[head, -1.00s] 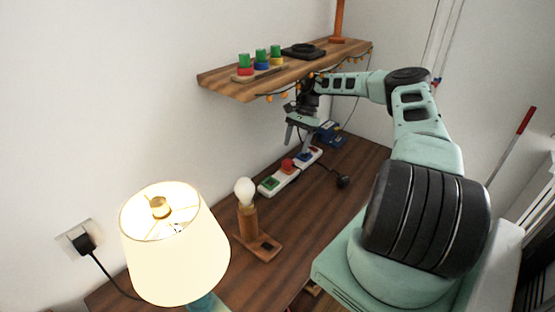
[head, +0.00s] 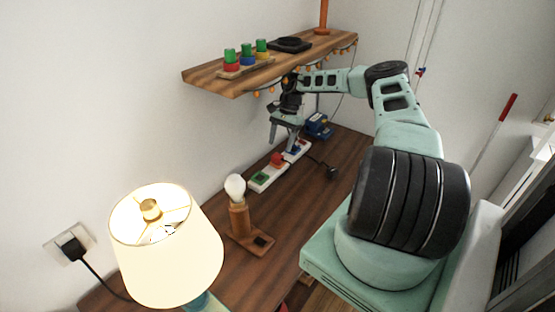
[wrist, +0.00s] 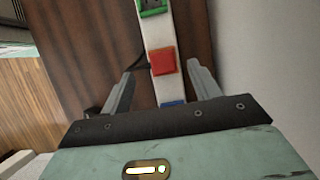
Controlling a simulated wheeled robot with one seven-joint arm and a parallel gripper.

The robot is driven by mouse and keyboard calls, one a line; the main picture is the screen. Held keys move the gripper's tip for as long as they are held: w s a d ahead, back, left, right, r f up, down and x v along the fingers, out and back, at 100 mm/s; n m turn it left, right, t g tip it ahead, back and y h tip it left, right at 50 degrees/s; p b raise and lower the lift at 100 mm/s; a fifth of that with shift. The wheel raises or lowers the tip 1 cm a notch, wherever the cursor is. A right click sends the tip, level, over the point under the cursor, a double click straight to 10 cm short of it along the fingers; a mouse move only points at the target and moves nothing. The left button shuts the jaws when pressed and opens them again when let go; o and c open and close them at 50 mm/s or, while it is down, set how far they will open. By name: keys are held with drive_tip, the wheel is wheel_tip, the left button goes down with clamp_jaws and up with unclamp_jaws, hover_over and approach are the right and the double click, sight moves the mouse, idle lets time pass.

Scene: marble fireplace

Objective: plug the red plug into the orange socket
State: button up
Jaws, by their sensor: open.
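A white power strip (head: 268,181) lies on the wooden desk along the wall, with green, red and blue parts on it. The red block (head: 277,159), which looks like the red plug, stands on the strip between the green part (head: 260,178) and the blue part (head: 298,147). In the wrist view the red block (wrist: 163,61) sits between the two fingers of my gripper (wrist: 161,69), with space on both sides. My gripper (head: 281,147) is open and empty, pointing down over the strip; I cannot tell its height. I cannot make out an orange socket.
A wooden shelf (head: 215,77) with stacked coloured pieces and hanging orange lights is close above my gripper. A bulb on a wooden stand (head: 238,215) and a lit lamp (head: 165,250) stand nearer. A blue device (head: 318,127) and dark cable end (head: 332,173) lie right of the strip.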

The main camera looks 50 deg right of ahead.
sight(278, 155)
drive_tip(key=shift+d+p+x, duration=0.2)
drive_tip(key=shift+p+x, duration=0.45)
drive_tip(key=shift+x, duration=0.65)
drive_tip(key=shift+d+p+x, duration=0.2)
drive_tip(key=shift+p+x, duration=0.45)
drive_tip(key=shift+x, duration=0.65)
drive_tip(key=shift+w+f, duration=0.15)
drive_tip(key=shift+w, duration=0.05)
drive_tip(key=c, duration=1.1)
